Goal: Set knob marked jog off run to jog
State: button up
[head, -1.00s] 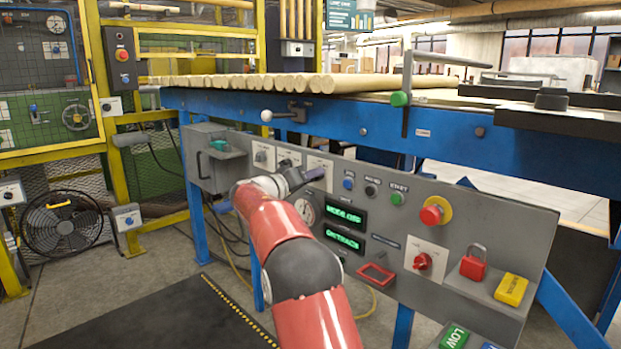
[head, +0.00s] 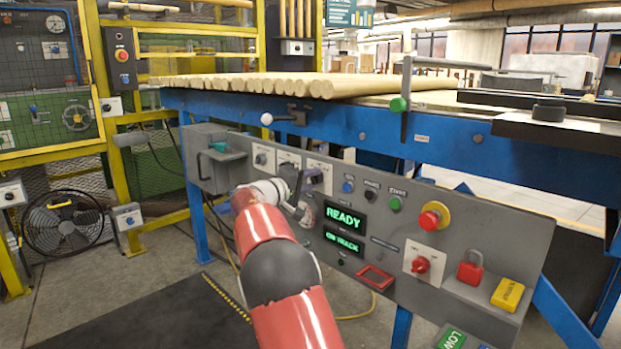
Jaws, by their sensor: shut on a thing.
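My gripper (head: 308,186) is at the grey control panel (head: 520,235), in front of the rightmost of three small white knob plates (head: 320,165). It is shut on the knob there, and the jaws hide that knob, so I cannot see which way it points. The lettering on the plates is too small to read. The upper green display (head: 345,218) reads READY and the lower one (head: 342,243) reads ON TRACK.
To the right are blue, black and green buttons (head: 396,203), a red emergency stop (head: 434,215), a red selector (head: 421,265), a red padlock (head: 470,268) and a yellow block (head: 507,294). Wooden rods (head: 240,87) lie above.

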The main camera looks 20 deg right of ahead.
jog(key=shift+n, duration=0.7)
jog(key=shift+p, duration=0.3)
jog(key=o, duration=1)
jog(key=shift+a, duration=0.15)
jog(key=b+v, duration=0.1)
jog(key=v, duration=0.6)
jog(key=shift+s+a, duration=0.15)
jog(key=shift+a, duration=0.15)
